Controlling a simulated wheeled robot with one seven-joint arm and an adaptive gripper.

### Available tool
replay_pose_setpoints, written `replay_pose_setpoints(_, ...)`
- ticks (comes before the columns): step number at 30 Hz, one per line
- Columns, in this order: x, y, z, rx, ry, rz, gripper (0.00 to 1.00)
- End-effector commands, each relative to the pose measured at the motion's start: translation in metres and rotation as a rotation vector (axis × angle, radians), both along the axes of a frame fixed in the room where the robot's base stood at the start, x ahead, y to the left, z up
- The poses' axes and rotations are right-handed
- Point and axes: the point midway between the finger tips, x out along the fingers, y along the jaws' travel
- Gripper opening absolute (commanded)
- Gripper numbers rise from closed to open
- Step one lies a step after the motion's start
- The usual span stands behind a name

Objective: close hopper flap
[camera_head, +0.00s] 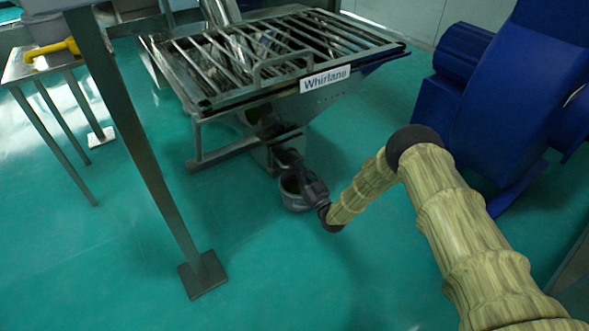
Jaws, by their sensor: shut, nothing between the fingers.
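The hopper (318,103) is a steel, tapered body labelled "Whirlane", under a barred grate (265,52) with a raised handle (283,66) on its front side. The grate looks to lie flat across the top. Below the hopper is a narrow steel outlet (262,155). I cannot make out which part is the flap or how it stands. My gripper (288,160) is dark, shut and empty. Contact with the outlet cannot be told; the gripper partly hides the pot and outlet.
A steel post (140,135) with a foot plate stands at left front. Behind it is a small steel table (28,65) with a yellow part (52,49). A large blue machine (500,90) stands at right. The green floor (290,275) in front is clear.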

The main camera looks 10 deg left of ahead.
Motion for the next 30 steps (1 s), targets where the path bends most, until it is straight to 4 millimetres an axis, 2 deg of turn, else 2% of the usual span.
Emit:
replay_pose_setpoints(16, -0.001, 0.0, 0.0, -0.001, 0.003, 0.001, 0.0)
replay_pose_setpoints(28, -0.019, -0.018, 0.027, -0.001, 0.003, 0.004, 0.0)
replay_pose_setpoints(30, -0.028, -0.025, 0.014, -0.003, 0.007, 0.003, 0.0)
